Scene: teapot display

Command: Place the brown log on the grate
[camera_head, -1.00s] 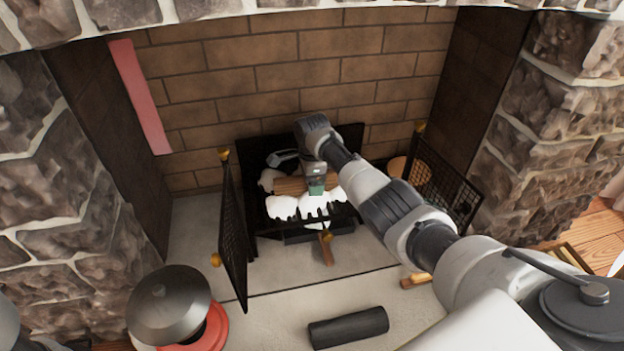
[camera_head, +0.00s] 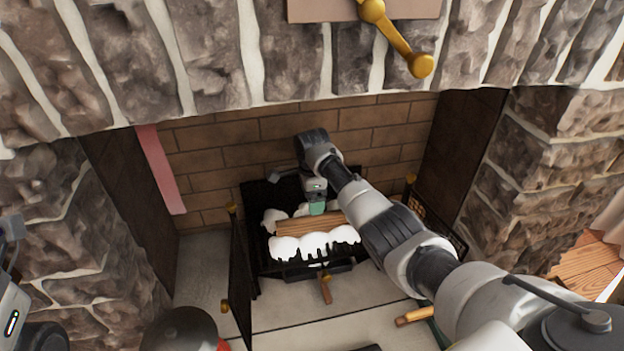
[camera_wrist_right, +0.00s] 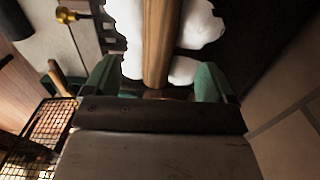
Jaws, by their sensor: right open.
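The brown log (camera_head: 296,226) lies on the black grate (camera_head: 258,197), behind a white snow-like lump (camera_head: 312,245). My right gripper (camera_head: 317,209) is above the log's back edge. In the right wrist view the log (camera_wrist_right: 160,45) runs lengthwise, in line with the gap between the green fingertips of my right gripper (camera_wrist_right: 158,82). The fingers are spread apart, with room on both sides of the log. Part of my left arm shows at the left edge of the head view, but its fingers do not. My right arm hides the grate's right side.
A black mesh screen (camera_head: 239,265) stands left of the grate. Another mesh screen (camera_wrist_right: 35,135) is in the right wrist view. The brick back wall (camera_head: 225,160) is close behind my right gripper. A dark round lid (camera_head: 180,330) is at the front left.

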